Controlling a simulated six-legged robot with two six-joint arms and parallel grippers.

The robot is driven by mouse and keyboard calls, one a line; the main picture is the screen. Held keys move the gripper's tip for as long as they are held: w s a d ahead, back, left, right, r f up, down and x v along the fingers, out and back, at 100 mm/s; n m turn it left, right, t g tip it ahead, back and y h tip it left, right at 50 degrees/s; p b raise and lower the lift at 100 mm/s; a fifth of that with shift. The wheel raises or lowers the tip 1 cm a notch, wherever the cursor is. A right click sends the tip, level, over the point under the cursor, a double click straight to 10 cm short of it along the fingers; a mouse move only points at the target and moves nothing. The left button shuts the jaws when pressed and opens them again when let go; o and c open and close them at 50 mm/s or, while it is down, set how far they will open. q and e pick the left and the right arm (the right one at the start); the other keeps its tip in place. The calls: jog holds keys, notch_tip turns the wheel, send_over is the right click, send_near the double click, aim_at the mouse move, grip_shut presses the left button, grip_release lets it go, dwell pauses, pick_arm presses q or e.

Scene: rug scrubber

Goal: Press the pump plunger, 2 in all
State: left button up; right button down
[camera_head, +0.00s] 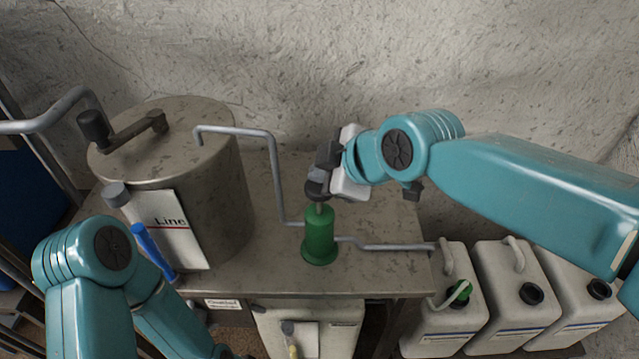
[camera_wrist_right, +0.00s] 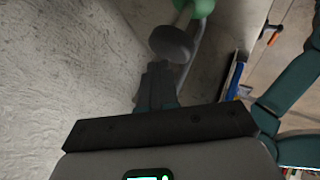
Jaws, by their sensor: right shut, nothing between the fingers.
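The green pump (camera_head: 320,236) stands upright on the steel bench, with pipes running to it on both sides. Its thin plunger rod rises from the top to a dark round knob (camera_head: 316,189). My right gripper (camera_head: 321,172) is shut and empty right over the knob, partly hiding it. In the right wrist view the shut fingers (camera_wrist_right: 158,75) point at the grey knob (camera_wrist_right: 171,44), very close to it; I cannot tell whether they touch. The green pump body (camera_wrist_right: 200,7) is beyond it. My left arm is at lower left, its gripper out of view.
A large metal tank (camera_head: 190,220) with a crank handle stands left of the pump on the bench (camera_head: 270,281). White canisters (camera_head: 512,318) stand at lower right. The rough wall (camera_head: 300,60) is close behind the bench.

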pick_arm(q)
jog(key=shift+f+b, duration=1.8)
pick_arm(e)
jog(key=shift+f, duration=2)
pick_arm(q)
jog(key=shift+r+p, duration=1.7)
pick_arm(e)
jog(key=shift+r, duration=2.4)
notch_tip(320, 180, up, 5)
jog(key=p, duration=0.4)
pick_arm(q)
notch_tip(320, 180, up, 4)
jog(key=shift+f, duration=0.1)
pick_arm(e)
jog(key=shift+w, duration=0.1)
pick_arm(q)
grip_shut()
